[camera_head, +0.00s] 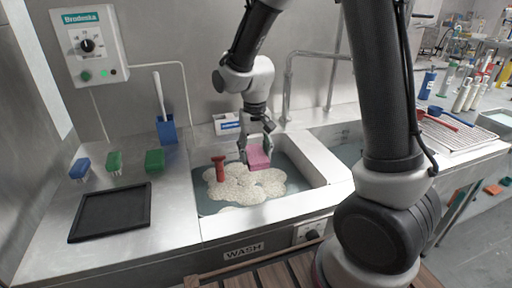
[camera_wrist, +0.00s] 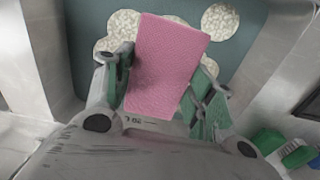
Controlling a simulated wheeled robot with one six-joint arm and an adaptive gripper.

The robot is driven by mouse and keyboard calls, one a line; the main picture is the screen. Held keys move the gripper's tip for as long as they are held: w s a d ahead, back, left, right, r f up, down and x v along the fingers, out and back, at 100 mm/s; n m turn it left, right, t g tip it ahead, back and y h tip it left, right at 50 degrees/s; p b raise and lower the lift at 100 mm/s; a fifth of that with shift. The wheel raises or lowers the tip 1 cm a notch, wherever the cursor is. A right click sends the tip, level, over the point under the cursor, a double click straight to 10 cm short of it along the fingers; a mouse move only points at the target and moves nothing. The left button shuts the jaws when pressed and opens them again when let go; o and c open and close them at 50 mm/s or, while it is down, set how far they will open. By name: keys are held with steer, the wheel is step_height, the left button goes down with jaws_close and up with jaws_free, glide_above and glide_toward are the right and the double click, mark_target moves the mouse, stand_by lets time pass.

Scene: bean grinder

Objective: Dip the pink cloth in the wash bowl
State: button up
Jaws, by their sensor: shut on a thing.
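The pink cloth (camera_head: 259,158) is a folded, textured block held over the wash bowl. My gripper (camera_head: 256,153) is shut on it. In the wrist view the cloth (camera_wrist: 166,66) sits between the two fingers of my gripper (camera_wrist: 165,88). The wash bowl (camera_head: 273,211) is a sunken basin in the steel counter, with a WASH label on its front. It holds grey-blue water with white foam (camera_head: 246,186). The cloth appears above or at the foam; I cannot tell whether it touches the water.
A red-handled tool (camera_head: 219,169) stands in the foam to the left. A second basin (camera_head: 343,143) lies to the right, with pipes behind. On the left counter are a black tray (camera_head: 110,213), blue and green brushes (camera_head: 154,160), and a blue holder (camera_head: 166,130).

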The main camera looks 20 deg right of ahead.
step_height(320, 180, down, 16)
stand_by(0.8)
steer(key=shift+r, duration=0.15)
steer(key=shift+r, duration=8.4)
steer(key=shift+d, duration=0.1)
